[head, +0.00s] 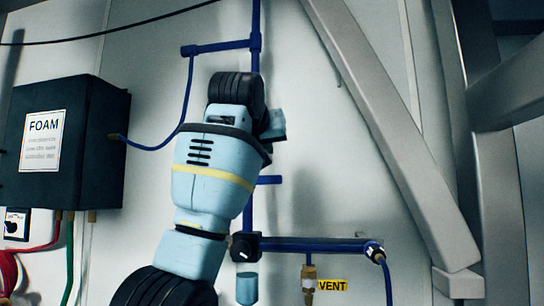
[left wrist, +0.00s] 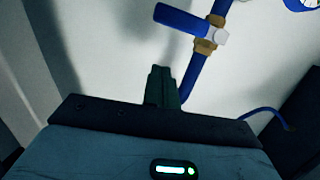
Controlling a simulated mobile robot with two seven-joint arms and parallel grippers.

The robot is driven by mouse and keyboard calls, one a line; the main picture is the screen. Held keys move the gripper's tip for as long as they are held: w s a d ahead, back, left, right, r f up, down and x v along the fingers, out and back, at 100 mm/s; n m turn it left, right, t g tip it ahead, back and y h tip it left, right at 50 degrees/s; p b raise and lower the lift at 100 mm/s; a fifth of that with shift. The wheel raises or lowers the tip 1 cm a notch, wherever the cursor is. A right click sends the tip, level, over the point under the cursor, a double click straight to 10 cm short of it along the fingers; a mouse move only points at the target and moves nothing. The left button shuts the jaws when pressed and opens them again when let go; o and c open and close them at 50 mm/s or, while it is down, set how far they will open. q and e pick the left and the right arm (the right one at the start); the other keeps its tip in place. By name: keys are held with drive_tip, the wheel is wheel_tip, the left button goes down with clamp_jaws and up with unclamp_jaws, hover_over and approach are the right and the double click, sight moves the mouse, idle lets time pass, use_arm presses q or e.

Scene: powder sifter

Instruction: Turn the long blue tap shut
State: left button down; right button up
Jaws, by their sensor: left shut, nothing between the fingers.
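The long blue tap is a straight blue handle (left wrist: 182,19) on a brass valve body (left wrist: 205,46) on a blue pipe, in the left wrist view. It lies crosswise to the pipe. In the head view the blue handle (head: 269,180) sticks out to the right of the vertical pipe, its left part hidden by my arm. My left gripper (left wrist: 161,72) is shut and empty, its dark fingers beside the pipe and apart from the handle in the picture. In the head view my wrist hides the fingers. My right gripper is in neither view.
A dark FOAM box (head: 72,140) hangs at left, with a blue hose to the pipes. Below the tap, a horizontal blue pipe (head: 310,245) carries fittings, a brass valve (head: 308,279) and a VENT label (head: 332,286). A grey diagonal beam (head: 385,120) crosses at right.

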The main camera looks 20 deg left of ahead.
use_arm(q)
drive_tip(key=v, duration=0.8)
drive_tip(key=shift+a, duration=0.25)
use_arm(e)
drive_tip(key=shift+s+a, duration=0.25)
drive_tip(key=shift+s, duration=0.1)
use_arm(q)
drive_tip(key=shift+w, duration=0.1)
